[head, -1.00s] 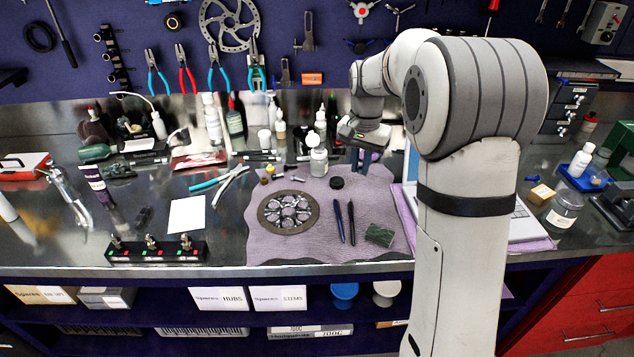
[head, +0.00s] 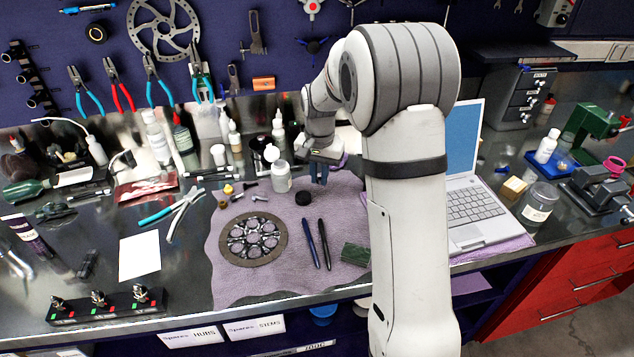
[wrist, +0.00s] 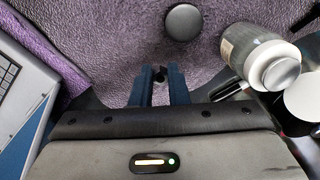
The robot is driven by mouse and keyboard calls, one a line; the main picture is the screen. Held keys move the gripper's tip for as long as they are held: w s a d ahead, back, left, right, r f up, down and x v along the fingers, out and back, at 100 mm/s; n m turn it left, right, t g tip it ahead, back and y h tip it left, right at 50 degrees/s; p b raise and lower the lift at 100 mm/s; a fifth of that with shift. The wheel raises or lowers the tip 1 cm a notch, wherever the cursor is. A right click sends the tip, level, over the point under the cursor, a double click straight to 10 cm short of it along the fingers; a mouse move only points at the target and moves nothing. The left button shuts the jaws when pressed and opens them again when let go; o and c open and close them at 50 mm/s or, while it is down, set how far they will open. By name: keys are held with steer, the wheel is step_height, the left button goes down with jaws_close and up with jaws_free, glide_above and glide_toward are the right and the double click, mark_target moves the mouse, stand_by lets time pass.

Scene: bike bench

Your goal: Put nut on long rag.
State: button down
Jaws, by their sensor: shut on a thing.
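My gripper (head: 318,180) is over the back right part of a purple rag, beside a small black round cap (head: 303,198). In the wrist view, my gripper (wrist: 160,76) has its blue fingers shut on a small dark thing, the nut (wrist: 158,73), mostly hidden between the tips. The purple rag (head: 225,287) lies spread on the bench and also fills the middle of the wrist view (wrist: 105,50). A second purple rag (head: 500,247) lies under the laptop. I cannot tell from shape alone which one is the long rag.
On the first rag are a chainring (head: 282,240), two dark pens (head: 317,243), a green block (head: 355,254) and small bolts. A white-capped bottle (head: 281,177) stands left of my gripper. The open laptop (head: 470,205) is at the right.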

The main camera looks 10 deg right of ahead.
mark_target(319, 180)
steer(key=shift+f, duration=1.45)
steer(key=c, duration=1.4)
jaws_free()
step_height(319, 180, up, 12)
steer(key=s+n+t, duration=0.2)
steer(key=s+n, duration=0.4)
steer(key=s, duration=2.2)
steer(key=shift+s+d+r+t, duration=0.25)
steer(key=shift+s+d+t, duration=0.05)
steer(key=shift+t, duration=0.1)
